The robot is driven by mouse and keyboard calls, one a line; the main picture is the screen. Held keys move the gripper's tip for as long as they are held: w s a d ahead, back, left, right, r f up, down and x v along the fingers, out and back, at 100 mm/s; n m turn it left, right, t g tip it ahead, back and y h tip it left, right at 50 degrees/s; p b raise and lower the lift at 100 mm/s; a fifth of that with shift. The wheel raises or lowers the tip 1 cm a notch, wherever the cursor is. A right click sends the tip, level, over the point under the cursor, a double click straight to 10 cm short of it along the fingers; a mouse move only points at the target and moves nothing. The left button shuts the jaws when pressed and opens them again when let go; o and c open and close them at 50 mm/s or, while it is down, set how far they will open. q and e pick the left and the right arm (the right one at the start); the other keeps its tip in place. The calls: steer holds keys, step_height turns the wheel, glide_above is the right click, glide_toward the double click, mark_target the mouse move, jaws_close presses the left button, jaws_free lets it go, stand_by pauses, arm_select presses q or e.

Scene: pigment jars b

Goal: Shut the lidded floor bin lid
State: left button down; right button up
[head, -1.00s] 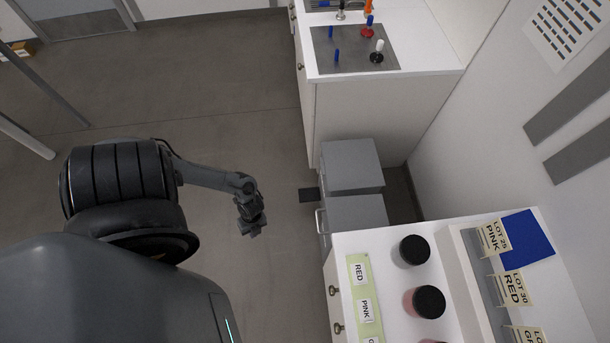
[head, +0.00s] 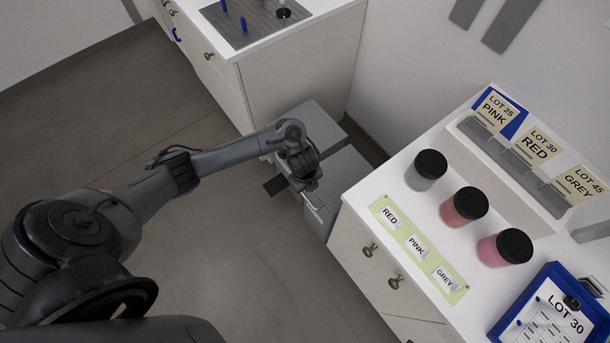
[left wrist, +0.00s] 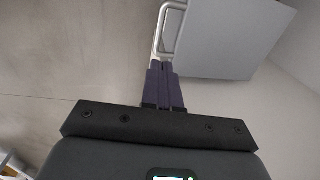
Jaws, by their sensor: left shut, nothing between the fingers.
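The grey floor bin (head: 345,178) stands low between the two white counters in the head view. A second grey box-like surface (head: 322,130) adjoins it on the far side; I cannot tell how far the lid is open. In the left wrist view a flat grey panel (left wrist: 225,38) fills the upper right, with a pale bar handle (left wrist: 170,30) along its left edge. My left gripper (head: 311,186) is at the bin's front edge, partly covering it. Its fingers (left wrist: 161,68) are shut and empty, close to the handle's lower end; contact is unclear. My right gripper is out of view.
The near counter holds jars, labels (head: 418,245) and a blue-edged tray (head: 497,330). The far counter (head: 300,70) stands close behind the bin. Open floor (head: 230,245) lies left.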

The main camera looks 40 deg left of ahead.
arm_select(q)
steer(key=b, duration=0.5)
glide_above(308, 200)
steer(key=f, duration=1)
steer(key=shift+s+d+f, duration=0.15)
steer(key=shift+s+f, duration=0.05)
steer(key=shift+f, duration=0.1)
steer(key=shift+w+f+b, duration=0.1)
steer(key=shift+f+b, duration=0.2)
steer(key=shift+f, duration=0.65)
